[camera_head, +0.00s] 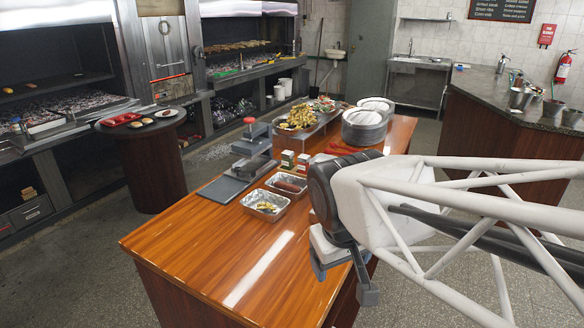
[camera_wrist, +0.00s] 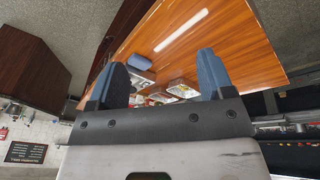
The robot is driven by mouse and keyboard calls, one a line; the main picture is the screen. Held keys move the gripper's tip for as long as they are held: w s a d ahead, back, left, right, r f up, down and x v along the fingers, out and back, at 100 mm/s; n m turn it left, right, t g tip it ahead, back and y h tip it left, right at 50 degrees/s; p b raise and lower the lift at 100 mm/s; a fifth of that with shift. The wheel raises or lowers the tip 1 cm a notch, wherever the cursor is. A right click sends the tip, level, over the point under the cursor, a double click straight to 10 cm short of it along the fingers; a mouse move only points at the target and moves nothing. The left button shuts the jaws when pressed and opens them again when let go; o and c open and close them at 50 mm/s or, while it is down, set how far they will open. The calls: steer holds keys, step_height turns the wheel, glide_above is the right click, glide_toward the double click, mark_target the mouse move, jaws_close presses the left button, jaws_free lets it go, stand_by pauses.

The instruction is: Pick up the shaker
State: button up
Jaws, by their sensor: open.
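Two small upright containers stand on the wooden counter: a left one (camera_head: 287,159) and a right one (camera_head: 303,162), both with green and pale parts. They look like shakers or spice boxes, but I cannot tell which is the task's shaker. They stand behind the foil trays, apart from my gripper. My gripper (camera_head: 343,278) is open and empty, over the counter's right edge, nearer the camera than the containers. In the wrist view its two blue-grey fingers (camera_wrist: 162,64) are spread wide, with nothing held between them. I cannot make out the shaker clearly in that view.
Foil trays, one with yellow food (camera_head: 264,205) and one with dark food (camera_head: 286,185), sit before the containers. A grey press (camera_head: 252,148) stands to their left, a stack of plates (camera_head: 364,128) behind right. The counter's near part (camera_head: 215,240) is clear.

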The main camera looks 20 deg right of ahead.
steer(key=w+d+r+n+h, duration=0.1)
steer(key=w+d+n+h, duration=0.2)
steer(key=w, duration=0.5)
steer(key=w+d+n+h, duration=0.2)
steer(key=w+d+n, duration=0.1)
steer(key=w+d, duration=0.3)
steer(key=n+t+h, duration=0.4)
steer(key=n, duration=0.9)
glide_toward(319, 165)
steer(key=s+d+r, duration=0.3)
steer(key=s+r, duration=0.2)
steer(key=s, duration=0.6)
steer(key=w+f+n+t, duration=0.1)
steer(key=w+f+n, duration=0.1)
steer(key=w, duration=0.2)
steer(key=w+f+n+t, duration=0.1)
steer(key=w+f+n, duration=0.1)
steer(key=w+f, duration=0.1)
steer(key=w+f+n+t, duration=0.1)
steer(key=w+f+n, duration=0.2)
steer(key=w, duration=0.2)
steer(key=shift+d+y, duration=0.25)
steer(key=shift+y, duration=0.05)
steer(key=shift+w+d, duration=0.1)
steer(key=shift+x, duration=1.2)
steer(key=shift+w+d, duration=0.1)
steer(key=shift+x, duration=2.45)
